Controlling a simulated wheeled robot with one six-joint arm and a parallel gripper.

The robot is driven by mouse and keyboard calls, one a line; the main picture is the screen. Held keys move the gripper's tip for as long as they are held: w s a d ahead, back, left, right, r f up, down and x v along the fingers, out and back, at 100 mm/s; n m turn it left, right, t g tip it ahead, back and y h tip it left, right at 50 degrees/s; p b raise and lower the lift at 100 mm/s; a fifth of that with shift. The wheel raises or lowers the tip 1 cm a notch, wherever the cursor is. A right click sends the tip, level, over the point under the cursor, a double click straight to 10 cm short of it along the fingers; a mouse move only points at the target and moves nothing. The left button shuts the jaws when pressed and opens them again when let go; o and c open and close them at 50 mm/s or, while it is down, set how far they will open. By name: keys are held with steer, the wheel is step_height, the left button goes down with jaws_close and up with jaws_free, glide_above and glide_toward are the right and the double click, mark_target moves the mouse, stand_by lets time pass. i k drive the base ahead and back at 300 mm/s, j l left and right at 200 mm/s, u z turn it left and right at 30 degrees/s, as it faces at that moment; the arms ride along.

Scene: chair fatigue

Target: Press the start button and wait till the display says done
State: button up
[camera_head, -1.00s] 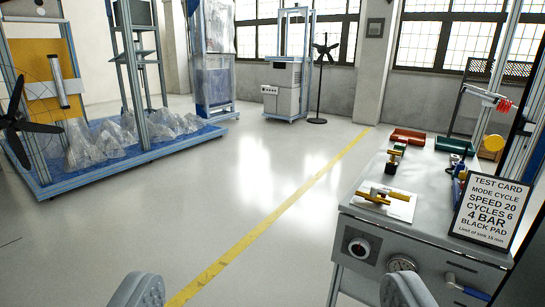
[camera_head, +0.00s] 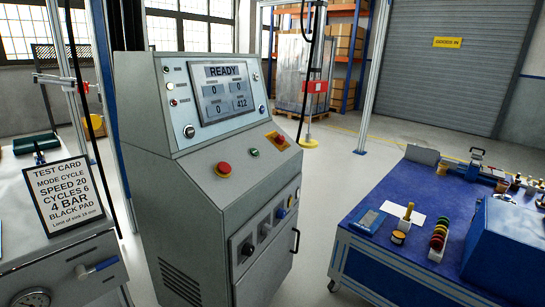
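A grey control console (camera_head: 170,120) stands in the middle of the view. Its display (camera_head: 226,92) reads READY, with several number fields showing 0 and one showing 412. On the sloped panel below are a red mushroom button (camera_head: 224,169), a small green button (camera_head: 254,152) and a red knob on a yellow base (camera_head: 279,140). I cannot read labels beside these, so which one is the start button is not certain; the green one is the likeliest by colour. My gripper is not in view.
A blue-topped table (camera_head: 385,245) with tools stands at right. Floor shows between console and table. A roller door (camera_head: 450,60) is behind.

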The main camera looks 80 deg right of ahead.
mark_target(254, 152)
steer(key=j+z, duration=0.1)
steer(key=z, duration=1.75)
steer(key=k+l, duration=0.05)
steer(key=l, duration=0.05)
